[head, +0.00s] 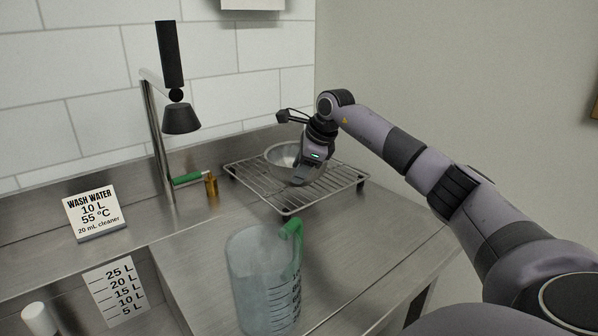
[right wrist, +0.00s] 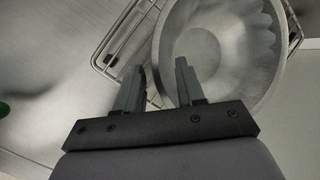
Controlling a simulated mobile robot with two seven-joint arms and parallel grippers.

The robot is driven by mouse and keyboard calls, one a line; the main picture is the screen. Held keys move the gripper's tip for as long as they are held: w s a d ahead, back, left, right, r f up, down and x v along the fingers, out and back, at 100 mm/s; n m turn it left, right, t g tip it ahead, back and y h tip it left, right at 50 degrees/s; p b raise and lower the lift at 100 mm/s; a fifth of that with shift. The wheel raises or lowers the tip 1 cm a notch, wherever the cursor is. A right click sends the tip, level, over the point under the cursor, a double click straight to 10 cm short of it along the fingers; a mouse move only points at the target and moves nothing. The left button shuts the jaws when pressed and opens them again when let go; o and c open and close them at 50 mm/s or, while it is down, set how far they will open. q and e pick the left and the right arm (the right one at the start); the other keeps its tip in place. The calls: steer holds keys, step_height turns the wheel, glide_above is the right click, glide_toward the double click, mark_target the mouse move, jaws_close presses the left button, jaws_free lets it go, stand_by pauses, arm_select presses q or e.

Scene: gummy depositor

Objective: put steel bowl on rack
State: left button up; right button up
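The steel bowl (head: 281,154) sits upright on the wire rack (head: 343,184) at the back right of the steel counter. My right gripper (head: 302,179) is at the bowl's near side and hides part of it. In the right wrist view the bowl (right wrist: 222,45) lies over the rack wires (right wrist: 125,32). The fingers of my right gripper (right wrist: 158,70) are spread, one on each side of the bowl's near wall, with a visible gap between them. My left gripper is not in view.
A clear jug with a green handle (head: 262,280) stands on the counter in front of the rack. A tap (head: 158,135) and a wash water sign (head: 94,213) are at the left, by the sink with its level label (head: 115,291). The counter between jug and rack is clear.

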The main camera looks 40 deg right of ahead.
steer(key=v, duration=1.1)
